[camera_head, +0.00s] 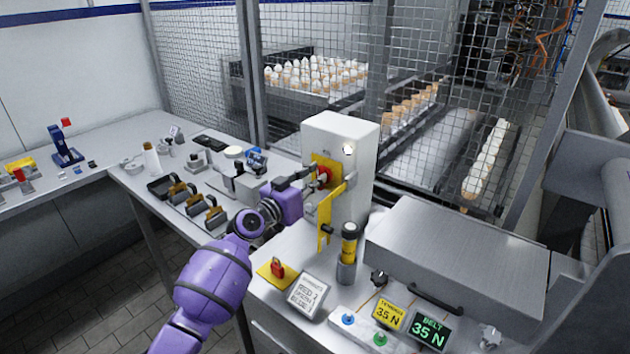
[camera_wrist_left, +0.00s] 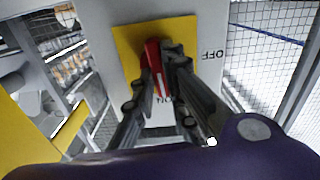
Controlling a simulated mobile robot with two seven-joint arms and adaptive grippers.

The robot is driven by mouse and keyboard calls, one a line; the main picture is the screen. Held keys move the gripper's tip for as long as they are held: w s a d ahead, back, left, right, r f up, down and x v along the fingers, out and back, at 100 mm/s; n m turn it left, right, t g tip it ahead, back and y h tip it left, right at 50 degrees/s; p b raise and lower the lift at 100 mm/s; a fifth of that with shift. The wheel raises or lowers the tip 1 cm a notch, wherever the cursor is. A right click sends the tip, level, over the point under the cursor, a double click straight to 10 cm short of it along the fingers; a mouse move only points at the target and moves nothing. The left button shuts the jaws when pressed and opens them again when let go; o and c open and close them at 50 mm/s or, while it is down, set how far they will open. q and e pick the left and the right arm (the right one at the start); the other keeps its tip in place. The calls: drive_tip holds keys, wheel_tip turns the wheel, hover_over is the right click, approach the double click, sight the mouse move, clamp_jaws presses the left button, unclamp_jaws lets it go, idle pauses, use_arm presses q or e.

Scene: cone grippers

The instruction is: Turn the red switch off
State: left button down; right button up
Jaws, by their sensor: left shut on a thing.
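The red switch (camera_head: 325,175) sits on a yellow plate on the side of a pale grey box (camera_head: 350,138). In the left wrist view the red switch handle (camera_wrist_left: 154,66) stands close to upright, slightly tilted, on the yellow plate (camera_wrist_left: 128,42). An "OFF" label shows to the right and an "ON" label below. My left gripper (camera_head: 316,178) is at the switch, with its fingers (camera_wrist_left: 160,72) closed on the red handle. The fingers hide part of the handle. My right gripper is in neither view.
A yellow hinged flap (camera_head: 325,222) hangs on the box below the switch. A yellow-and-black cylinder (camera_head: 349,240) stands in front. Wire mesh fencing (camera_head: 330,60) rises behind.

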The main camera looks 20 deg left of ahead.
use_arm(q)
drive_tip(key=shift+n, duration=1.2)
drive_tip(key=shift+w+a+f+n+p, duration=0.1)
drive_tip(key=shift+n+p, duration=0.05)
drive_tip(key=shift+n, duration=2.25)
drive_tip(key=shift+s+a+f+n+p, duration=0.1)
drive_tip(key=shift+f+n, duration=0.05)
drive_tip(key=shift+n, duration=2.25)
drive_tip(key=shift+w+a+f+n+p, duration=0.1)
drive_tip(key=shift+n+p, duration=0.05)
drive_tip(key=shift+n, duration=2.25)
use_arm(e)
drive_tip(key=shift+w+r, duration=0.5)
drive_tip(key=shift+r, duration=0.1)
use_arm(q)
drive_tip(key=c, duration=1.8)
unclamp_jaws()
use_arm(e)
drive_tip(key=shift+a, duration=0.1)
use_arm(q)
drive_tip(key=shift+o, duration=0.2)
drive_tip(key=v, duration=1.2)
